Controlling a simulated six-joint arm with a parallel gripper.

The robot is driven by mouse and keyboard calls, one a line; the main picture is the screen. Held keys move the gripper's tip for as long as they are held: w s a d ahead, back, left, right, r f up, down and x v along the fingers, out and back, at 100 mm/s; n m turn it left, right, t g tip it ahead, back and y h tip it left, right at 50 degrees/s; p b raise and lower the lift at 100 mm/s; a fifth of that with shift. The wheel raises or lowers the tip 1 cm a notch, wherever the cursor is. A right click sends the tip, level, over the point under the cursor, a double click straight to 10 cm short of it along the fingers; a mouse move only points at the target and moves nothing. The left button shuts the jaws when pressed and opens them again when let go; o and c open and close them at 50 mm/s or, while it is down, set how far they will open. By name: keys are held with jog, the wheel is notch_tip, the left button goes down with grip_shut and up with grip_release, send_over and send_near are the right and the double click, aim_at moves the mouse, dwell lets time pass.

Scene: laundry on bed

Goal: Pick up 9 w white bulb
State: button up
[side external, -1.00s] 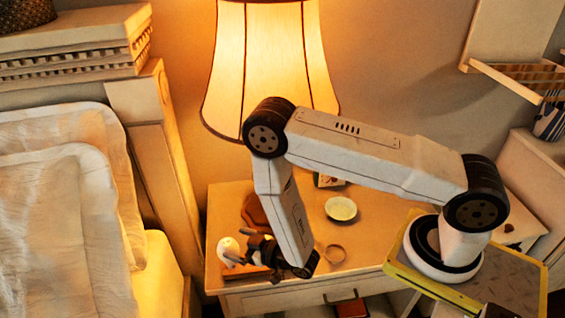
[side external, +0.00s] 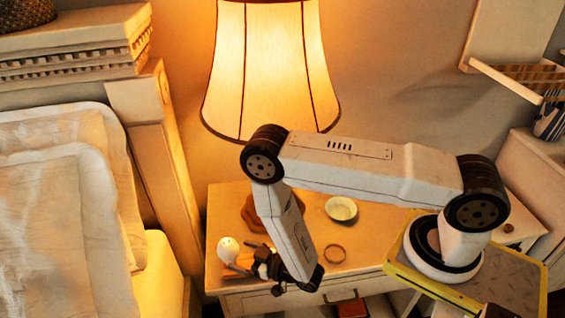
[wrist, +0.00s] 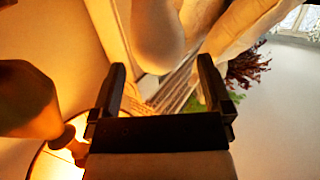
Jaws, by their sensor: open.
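The white bulb (side external: 228,248) lies near the left edge of the bedside table, left of my gripper (side external: 264,272). My gripper is open and empty, low over the table's front left part, with a small gap between it and the bulb. In the wrist view, a pale rounded shape, which looks like the bulb (wrist: 158,35), shows at the top, beyond and between the two dark fingers of my gripper (wrist: 162,75). The bulb's far end is cut off there.
A lit lamp (side external: 270,70) stands behind. On the table (side external: 370,240) are a brown wavy-edged piece (side external: 252,212), a white bowl (side external: 341,208), a ring (side external: 334,253) and an orange item (side external: 243,262) beside the bulb. A bed (side external: 60,220) lies left. The table's middle right is clear.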

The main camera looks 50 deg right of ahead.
aim_at(234, 247)
jog(key=shift+x, duration=2.65)
jog(key=shift+d+r, duration=0.1)
jog(key=c, duration=1.1)
jog(key=shift+r, duration=0.15)
jog(key=shift+r, duration=0.75)
jog(key=s+d+r, duration=0.1)
jog(key=s+r, duration=0.2)
jog(key=s, duration=0.1)
jog(key=s+d+r, duration=0.1)
jog(key=s+r, duration=0.3)
jog(key=s, duration=0.1)
jog(key=s+d+r, duration=0.1)
jog(key=s+r, duration=0.3)
jog(key=shift+s+r, duration=0.1)
jog(key=shift+s, duration=0.3)
